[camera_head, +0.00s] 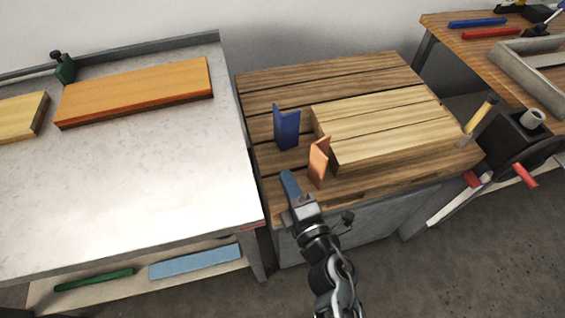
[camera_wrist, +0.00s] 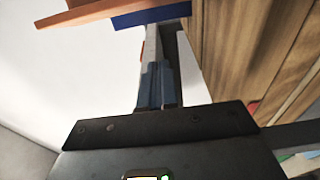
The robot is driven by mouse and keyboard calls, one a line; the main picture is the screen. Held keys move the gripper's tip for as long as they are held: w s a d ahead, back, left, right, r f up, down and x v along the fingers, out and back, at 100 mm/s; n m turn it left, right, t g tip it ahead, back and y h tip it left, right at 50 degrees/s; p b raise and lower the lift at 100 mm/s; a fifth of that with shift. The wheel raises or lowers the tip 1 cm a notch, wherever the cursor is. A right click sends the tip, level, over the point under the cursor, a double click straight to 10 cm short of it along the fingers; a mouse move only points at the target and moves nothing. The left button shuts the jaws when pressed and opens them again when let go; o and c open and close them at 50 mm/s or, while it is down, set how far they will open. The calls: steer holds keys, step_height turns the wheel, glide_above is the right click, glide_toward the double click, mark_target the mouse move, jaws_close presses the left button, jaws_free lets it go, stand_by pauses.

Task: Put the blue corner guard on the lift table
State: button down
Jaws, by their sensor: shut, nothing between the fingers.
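The blue corner guard (camera_head: 286,128) stands upright on a slatted wooden top (camera_head: 262,98) with a grey base. I cannot tell for sure whether this is the lift table. A copper-orange corner guard (camera_head: 319,163) stands in front and to the right of it, beside a wooden crate. My gripper (camera_head: 291,187) is shut and empty near the top's front left corner, apart from the blue guard. In the wrist view, the blue-grey fingers (camera_wrist: 157,85) are together. The orange guard (camera_wrist: 95,14) and part of the blue guard (camera_wrist: 152,15) show at the top edge.
The slatted wooden crate (camera_head: 385,125) fills the right of the wooden top. A pale workbench (camera_head: 120,185) with an orange board (camera_head: 140,90) stands at left. A tool bench (camera_head: 470,42) with a vise stands at right. Grey floor (camera_head: 440,265) is open in front.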

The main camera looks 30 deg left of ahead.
steer(key=shift+v, duration=1.7)
steer(key=c, duration=1.7)
jaws_free()
steer(key=shift+c, duration=0.2)
steer(key=shift+o, duration=0.7)
steer(key=shift+s+d+m, duration=0.2)
steer(key=shift+d+m, duration=0.1)
steer(key=shift+d, duration=0.05)
steer(key=o, duration=0.4)
steer(key=s+d+r+m+t+h, duration=0.1)
steer(key=s+d+m+t+h, duration=0.2)
steer(key=s+d+m, duration=0.3)
steer(key=d+m+t, duration=0.1)
steer(key=d+m, duration=0.1)
steer(key=d, duration=0.2)
steer(key=shift+s+r+m, duration=0.25)
steer(key=shift+s+m, duration=0.1)
steer(key=shift+m, duration=0.05)
steer(key=s+d+r+m+h, duration=0.6)
steer(key=s+d+m, duration=0.3)
steer(key=d, duration=0.4)
steer(key=s+d+r+m+h, duration=0.5)
steer(key=s+d+r+m, duration=0.4)
steer(key=d, duration=0.4)
steer(key=s+m, duration=0.1)
steer(key=s, duration=0.1)
steer(key=shift+s+m+h, duration=0.25)
steer(key=shift+m+h, duration=0.05)
steer(key=shift+h, duration=0.1)
